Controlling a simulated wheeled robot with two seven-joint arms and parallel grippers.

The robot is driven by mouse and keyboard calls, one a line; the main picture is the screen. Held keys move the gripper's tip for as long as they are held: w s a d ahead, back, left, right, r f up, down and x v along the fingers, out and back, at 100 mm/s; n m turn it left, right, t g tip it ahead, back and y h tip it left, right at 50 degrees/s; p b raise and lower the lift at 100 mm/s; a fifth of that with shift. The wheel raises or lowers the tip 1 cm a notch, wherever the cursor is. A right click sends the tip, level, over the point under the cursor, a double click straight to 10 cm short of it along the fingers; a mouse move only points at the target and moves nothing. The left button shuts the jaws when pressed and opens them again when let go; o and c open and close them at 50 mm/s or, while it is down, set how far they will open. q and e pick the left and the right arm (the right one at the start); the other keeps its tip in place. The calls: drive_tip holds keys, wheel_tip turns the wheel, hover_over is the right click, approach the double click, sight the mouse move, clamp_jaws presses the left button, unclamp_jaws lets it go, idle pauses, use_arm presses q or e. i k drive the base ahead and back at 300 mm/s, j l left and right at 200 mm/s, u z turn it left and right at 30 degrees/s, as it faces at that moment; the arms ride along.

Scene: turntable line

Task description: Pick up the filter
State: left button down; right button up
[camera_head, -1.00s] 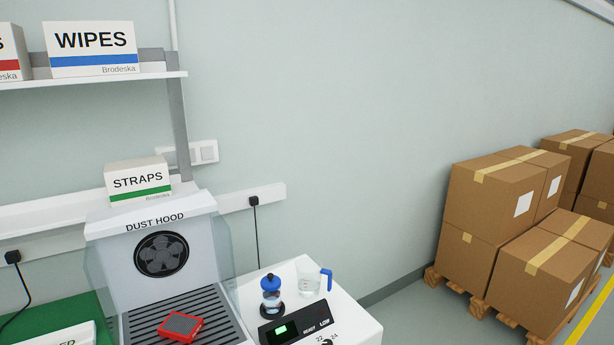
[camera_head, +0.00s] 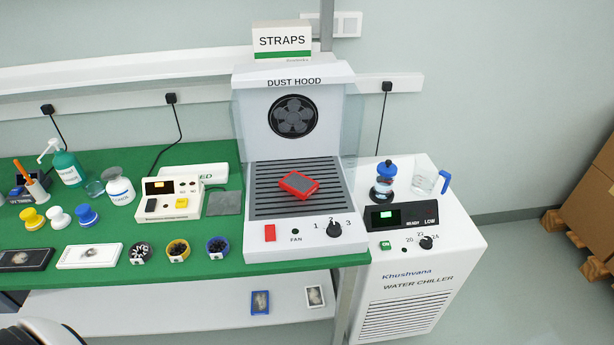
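A flat red-framed piece with a grey face, which looks like the filter (camera_head: 299,185), lies slightly turned on the slatted grey bed of the dust hood (camera_head: 292,242). Neither gripper is in view; only a white and black part, likely of my own body, shows at the bottom left.
The water chiller (camera_head: 417,285) stands right of the hood, with a blue-capped vessel (camera_head: 384,183) and a jug (camera_head: 425,180) on top. The green bench (camera_head: 215,262) holds bottles, coloured knobs, small round pots and an instrument (camera_head: 174,198). Cartons (camera_head: 590,205) stand at the right.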

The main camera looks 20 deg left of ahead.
sight(302, 187)
drive_tip(key=i+l+u, duration=0.2)
drive_tip(key=u, duration=0.25)
drive_tip(key=i+l+u, duration=0.3)
drive_tip(key=u, duration=0.2)
